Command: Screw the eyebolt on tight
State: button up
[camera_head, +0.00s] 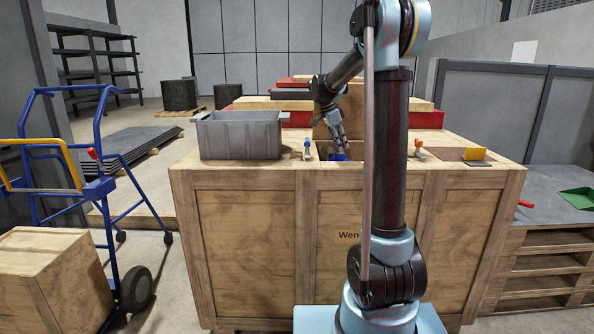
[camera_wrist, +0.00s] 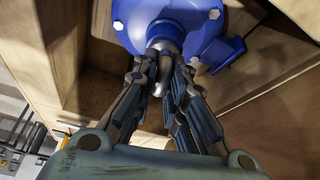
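In the wrist view a grey metal eyebolt (camera_wrist: 162,72) stands at the round boss of a blue housing (camera_wrist: 185,16). Its ring end points toward my palm, and its thread is hidden. My gripper (camera_wrist: 161,77) has its dark jointed fingers drawn in on both sides of the eyebolt and looks shut on it. In the head view my gripper (camera_head: 340,148) reaches down into the opening of the wooden crate (camera_head: 245,225). Only a little of the blue housing (camera_head: 339,157) shows there; the eyebolt is too small to make out.
A grey bin (camera_head: 240,137) stands on the crate top to the left of the opening. Small clamp-like tools (camera_head: 307,149) and an orange-handled one (camera_head: 419,148) flank it. Wooden walls (camera_wrist: 62,60) closely surround the housing. A blue hand truck (camera_head: 100,185) stands at the left.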

jog(key=shift+o, duration=1.4)
jog(key=shift+v, duration=3)
